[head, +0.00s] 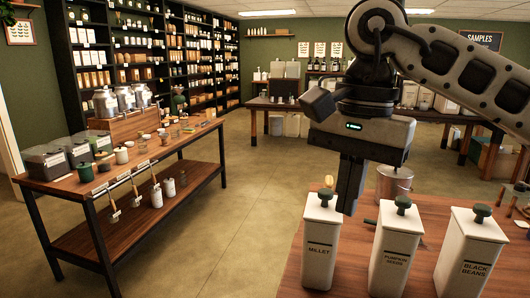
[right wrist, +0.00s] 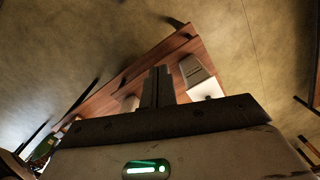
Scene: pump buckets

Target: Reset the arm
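My right gripper (head: 347,212) comes in from the upper right of the head view and points down. Its dark fingers (right wrist: 158,70) are together in the right wrist view, with nothing seen between them. In the head view it hangs by the back of the wooden table, between the white MILLET canister (head: 319,243) and the white PUMPKIN SEEDS canister (head: 395,250). I cannot tell whether it touches anything. My left gripper is not in view.
A white BLACK BEANS canister (head: 470,252) stands at the right of the table. A metal bucket (head: 394,183) is behind the fingers. A wooden shelf table (head: 107,181) with jars is at left. The floor (head: 245,225) between is clear.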

